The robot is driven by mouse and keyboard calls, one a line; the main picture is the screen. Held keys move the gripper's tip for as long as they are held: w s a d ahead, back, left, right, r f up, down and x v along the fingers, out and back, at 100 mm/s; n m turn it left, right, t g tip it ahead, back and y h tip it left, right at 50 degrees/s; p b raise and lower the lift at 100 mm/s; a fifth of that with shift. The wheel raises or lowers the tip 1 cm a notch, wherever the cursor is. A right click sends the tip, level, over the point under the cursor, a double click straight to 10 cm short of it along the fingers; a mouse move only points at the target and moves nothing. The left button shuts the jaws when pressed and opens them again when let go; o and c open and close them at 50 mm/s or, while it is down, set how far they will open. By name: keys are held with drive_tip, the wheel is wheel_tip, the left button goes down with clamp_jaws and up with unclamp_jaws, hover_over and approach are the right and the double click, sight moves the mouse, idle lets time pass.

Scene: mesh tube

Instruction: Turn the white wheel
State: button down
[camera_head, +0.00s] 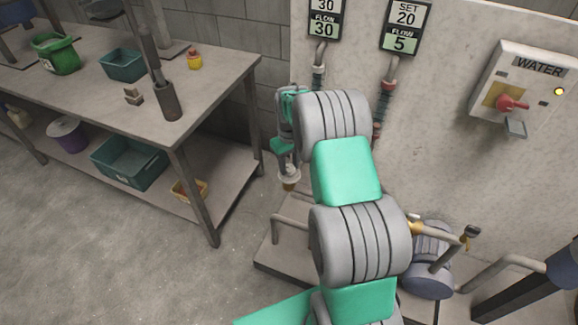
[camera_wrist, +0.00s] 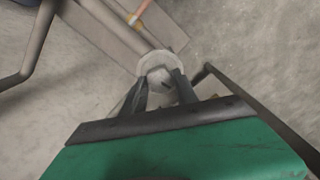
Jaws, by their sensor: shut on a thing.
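The white wheel (camera_wrist: 161,62) shows as a pale round shape in the middle of the wrist view, between my fingertips. My gripper (camera_wrist: 160,84) is shut on it, with one dark finger on each side. The fingers hide part of its near side. In the head view my gripper (camera_head: 289,181) points down beside the wall panel, left of my grey and green arm. A small pale part shows at its tip there, too small to make out clearly.
A workbench (camera_head: 215,80) with a green bucket (camera_head: 56,54) and bins stands at the left. A water switch box (camera_head: 522,92) with a red handle is on the panel at the right. Pipes and a grey pump (camera_head: 430,270) stand low at the right. The floor at the left front is clear.

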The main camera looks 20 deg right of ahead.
sight(289, 168)
drive_tip(key=shift+n, duration=0.6)
drive_tip(key=shift+r, duration=0.1)
drive_tip(key=c, duration=0.9)
unclamp_jaws()
drive_tip(key=shift+c, duration=0.2)
wheel_tip(289, 168, up, 8)
drive_tip(key=shift+f, duration=0.15)
